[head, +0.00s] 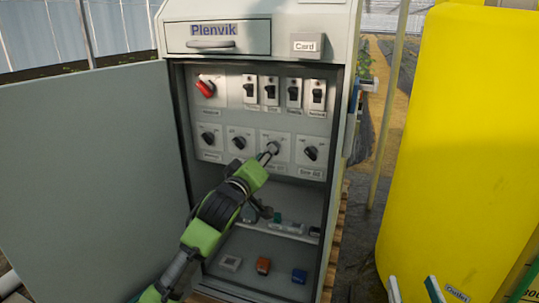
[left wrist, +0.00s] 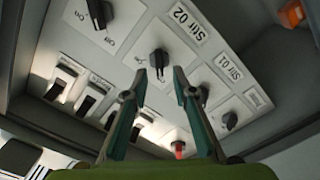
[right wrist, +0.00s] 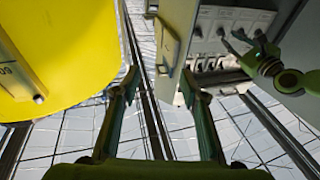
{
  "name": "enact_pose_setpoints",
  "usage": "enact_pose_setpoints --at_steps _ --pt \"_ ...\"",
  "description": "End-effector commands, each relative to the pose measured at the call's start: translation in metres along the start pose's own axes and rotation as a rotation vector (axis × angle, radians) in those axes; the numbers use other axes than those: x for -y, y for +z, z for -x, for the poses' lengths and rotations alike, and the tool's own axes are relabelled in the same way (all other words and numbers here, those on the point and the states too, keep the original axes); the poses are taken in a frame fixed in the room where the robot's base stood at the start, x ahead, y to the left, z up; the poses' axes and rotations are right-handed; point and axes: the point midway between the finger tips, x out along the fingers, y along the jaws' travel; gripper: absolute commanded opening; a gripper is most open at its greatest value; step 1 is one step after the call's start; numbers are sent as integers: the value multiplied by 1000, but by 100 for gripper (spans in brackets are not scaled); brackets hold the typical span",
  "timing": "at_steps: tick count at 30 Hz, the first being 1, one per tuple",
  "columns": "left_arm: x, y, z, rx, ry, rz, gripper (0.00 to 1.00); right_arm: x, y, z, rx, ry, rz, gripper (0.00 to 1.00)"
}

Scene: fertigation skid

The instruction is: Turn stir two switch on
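The Stir 02 switch is a black rotary knob (left wrist: 159,60) on a pale plate, with its Stir 02 label (left wrist: 187,26) beside it in the left wrist view. In the head view it is in the lower row of the open cabinet, mostly hidden by my left gripper (head: 268,154). My left gripper (left wrist: 159,74) is open, its fingertips either side of the knob; I cannot tell whether they touch it. Which way the knob points is unclear. My right gripper (head: 414,288) is open and empty at the lower right; it also shows in the right wrist view (right wrist: 158,77).
Other rotary knobs (head: 310,153) flank the switch, with toggle switches (head: 293,93) and a red rotary switch (head: 205,88) above. The open grey door (head: 90,170) stands left. A yellow tank (head: 455,150) stands right of the cabinet, with a gap between.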

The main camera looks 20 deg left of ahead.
Motion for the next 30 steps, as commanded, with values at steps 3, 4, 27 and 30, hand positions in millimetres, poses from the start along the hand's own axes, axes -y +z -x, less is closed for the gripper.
enact_pose_setpoints --at_steps 3,4,27,30 --pt "0 1 -18 -1 1 1 25 2 -19 0 -98 -5 -3 40" --pt "1 1 -22 0 0 1 25 3 -23 0 -119 -6 -4 40" --pt "0 0 -39 0 1 0 0 6 -47 3 -224 -12 -7 40" --pt "0 0 -39 0 1 -1 0 6 -47 3 -223 -12 -7 40"
